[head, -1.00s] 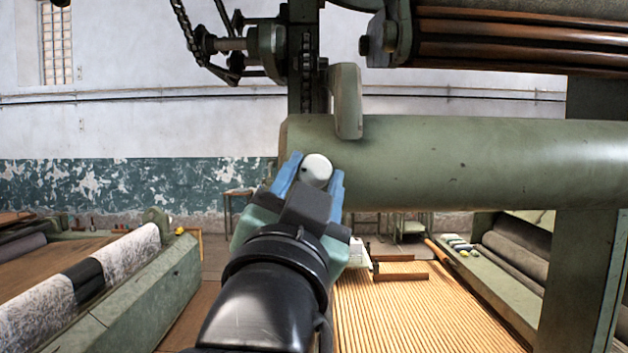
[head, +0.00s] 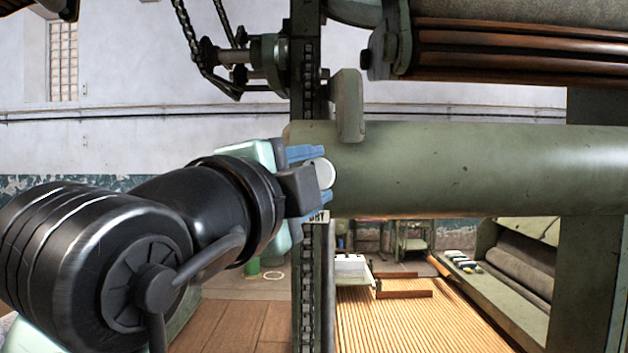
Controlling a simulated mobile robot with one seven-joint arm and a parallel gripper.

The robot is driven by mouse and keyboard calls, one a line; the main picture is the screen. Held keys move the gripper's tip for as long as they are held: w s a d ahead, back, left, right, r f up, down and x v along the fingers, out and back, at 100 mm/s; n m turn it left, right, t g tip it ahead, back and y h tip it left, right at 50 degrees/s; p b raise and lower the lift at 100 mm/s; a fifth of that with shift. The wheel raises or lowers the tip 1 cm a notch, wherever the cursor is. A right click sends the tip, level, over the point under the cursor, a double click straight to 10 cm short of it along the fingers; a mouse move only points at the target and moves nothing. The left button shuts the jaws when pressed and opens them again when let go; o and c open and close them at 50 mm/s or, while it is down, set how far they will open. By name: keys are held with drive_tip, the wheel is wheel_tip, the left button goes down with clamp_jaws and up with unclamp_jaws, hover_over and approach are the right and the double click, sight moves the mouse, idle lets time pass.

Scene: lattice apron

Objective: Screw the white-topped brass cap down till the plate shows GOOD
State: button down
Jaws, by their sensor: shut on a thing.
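The white-topped cap (head: 326,173) sits at the left end of the thick green roller (head: 480,168), its round white top facing me. Its brass side is hidden by my gripper. My gripper (head: 324,175) comes in from the left, its blue fingers above and below the cap, shut on it. A small pale plate (head: 318,217) shows just below the gripper. It is partly covered, and its dark letters look like "DRY", though I cannot read them surely.
A green upright with a chain (head: 308,70) stands behind the cap. A green lever (head: 348,105) hangs over the roller just right of my gripper. Copper-coloured bars (head: 490,50) are above right. Slatted wooden decking (head: 420,320) lies below.

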drive_tip(key=shift+r+m+g+y+p, duration=0.1)
drive_tip(key=shift+m+g+y+p, duration=0.35)
drive_tip(key=shift+m, duration=1)
drive_tip(key=shift+r+m+g+y+p, duration=0.2)
drive_tip(key=shift+m+g+y, duration=0.25)
drive_tip(key=shift+m, duration=0.95)
drive_tip(key=shift+r+m+g+y+p, duration=0.1)
drive_tip(key=shift+m+g+y+p, duration=0.4)
drive_tip(key=shift+m, duration=0.95)
drive_tip(key=shift+c, duration=1.9)
unclamp_jaws()
drive_tip(key=shift+w+f, duration=0.1)
drive_tip(key=shift+f, duration=0.05)
drive_tip(key=shift+d, duration=0.15)
